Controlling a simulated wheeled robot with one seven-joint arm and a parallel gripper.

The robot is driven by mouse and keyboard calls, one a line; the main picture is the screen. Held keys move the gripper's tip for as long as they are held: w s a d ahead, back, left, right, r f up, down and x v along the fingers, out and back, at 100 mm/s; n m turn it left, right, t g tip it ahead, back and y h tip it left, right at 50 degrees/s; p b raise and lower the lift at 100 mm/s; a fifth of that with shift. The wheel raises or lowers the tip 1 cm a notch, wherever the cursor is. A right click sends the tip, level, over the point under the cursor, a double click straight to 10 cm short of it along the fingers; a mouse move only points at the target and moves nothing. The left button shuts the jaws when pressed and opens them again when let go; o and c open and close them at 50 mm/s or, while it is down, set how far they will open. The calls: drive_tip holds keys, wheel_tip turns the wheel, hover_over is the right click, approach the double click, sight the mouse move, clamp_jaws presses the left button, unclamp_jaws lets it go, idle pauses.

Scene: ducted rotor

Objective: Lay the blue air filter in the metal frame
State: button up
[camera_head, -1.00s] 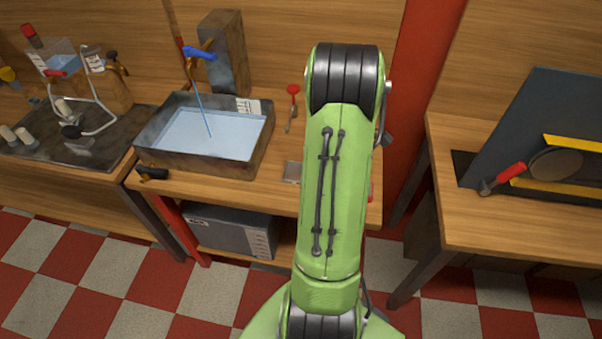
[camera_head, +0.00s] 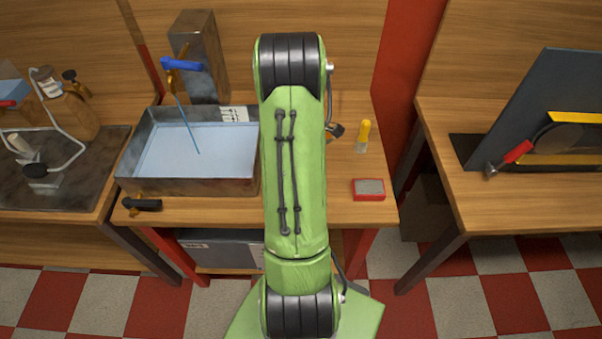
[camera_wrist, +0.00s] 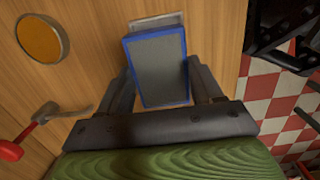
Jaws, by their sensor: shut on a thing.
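The blue air filter (camera_wrist: 158,68) is a flat block with a blue rim and a grey face, in the wrist view. My gripper (camera_wrist: 162,88) is shut on it, with one finger at each side. A silver plate-like edge, seemingly the metal frame (camera_wrist: 158,20), shows just beyond the filter's far end. The filter hides the rest of it, and I cannot tell whether the two touch. In the head view my arm hides the gripper, filter and frame.
A metal tray of pale liquid (camera_head: 128,170) stands left of my arm. A red-rimmed grey block (camera_head: 368,189) and a yellow-handled tool (camera_head: 362,138) lie right. The wrist view shows an orange disc (camera_wrist: 42,38) and a red-handled tool (camera_wrist: 12,151). Floor lies beyond the table's edge.

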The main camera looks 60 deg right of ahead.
wheel_tip(320, 180, down, 6)
drive_tip(key=shift+r+b, duration=0.2)
drive_tip(key=shift+b, duration=0.15)
drive_tip(key=shift+f, duration=0.2)
drive_tip(key=o, duration=1.1)
drive_tip(key=shift+r, duration=0.1)
